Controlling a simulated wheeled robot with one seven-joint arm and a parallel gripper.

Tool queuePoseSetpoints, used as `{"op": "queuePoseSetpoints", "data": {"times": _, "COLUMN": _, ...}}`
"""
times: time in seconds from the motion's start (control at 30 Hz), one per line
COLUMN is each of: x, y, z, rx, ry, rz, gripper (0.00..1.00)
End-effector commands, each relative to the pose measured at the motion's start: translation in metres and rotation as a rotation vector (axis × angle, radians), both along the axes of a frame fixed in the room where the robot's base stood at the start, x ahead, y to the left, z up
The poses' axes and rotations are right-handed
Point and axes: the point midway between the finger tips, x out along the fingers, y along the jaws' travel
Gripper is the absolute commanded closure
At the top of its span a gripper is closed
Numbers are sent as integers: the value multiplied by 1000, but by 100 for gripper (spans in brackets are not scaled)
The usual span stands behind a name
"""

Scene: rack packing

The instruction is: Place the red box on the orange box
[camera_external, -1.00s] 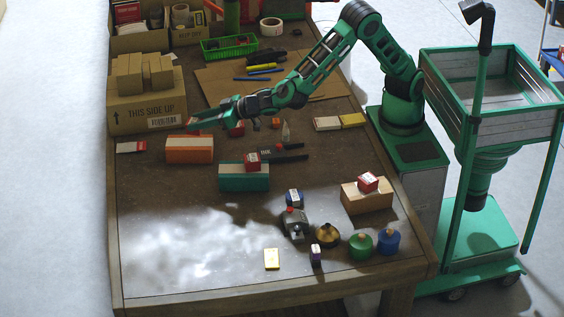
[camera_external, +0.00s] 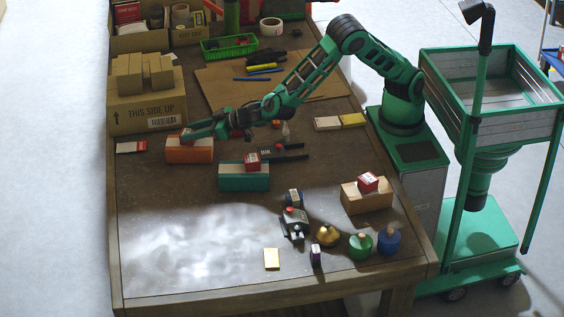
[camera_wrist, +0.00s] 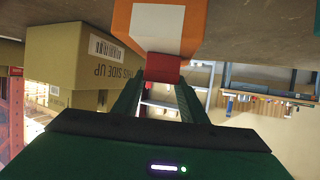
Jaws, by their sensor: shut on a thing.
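My gripper (camera_external: 187,135) is shut on the red box and sits at the top of the orange box (camera_external: 189,154), at the table's left side. In the wrist view, the red box (camera_wrist: 162,68) is between my fingertips (camera_wrist: 160,78), against the orange box (camera_wrist: 158,30) with its white patch. I cannot tell if the red box rests on it or hangs just above. In the external view, only a small part of the red box shows beside the fingers.
A large cardboard box (camera_external: 135,117) stands close behind the orange box. A teal box (camera_external: 243,182) with a red-and-white box (camera_external: 253,161) on it is to the right. A wooden box (camera_external: 365,200) carries another. The front left table area is clear.

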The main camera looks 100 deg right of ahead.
Motion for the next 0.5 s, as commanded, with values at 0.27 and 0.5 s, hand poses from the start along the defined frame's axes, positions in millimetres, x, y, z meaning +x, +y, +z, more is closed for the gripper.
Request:
{"op": "queuePoseSetpoints", "data": {"times": 0.27, "x": 0, "y": 0, "z": -2, "rx": 0, "ry": 0, "rz": 0, "gripper": 43}}
{"op": "queuePoseSetpoints", "data": {"times": 0.5, "x": 0, "y": 0, "z": 0, "rx": 0, "ry": 0, "rz": 0, "gripper": 43}}
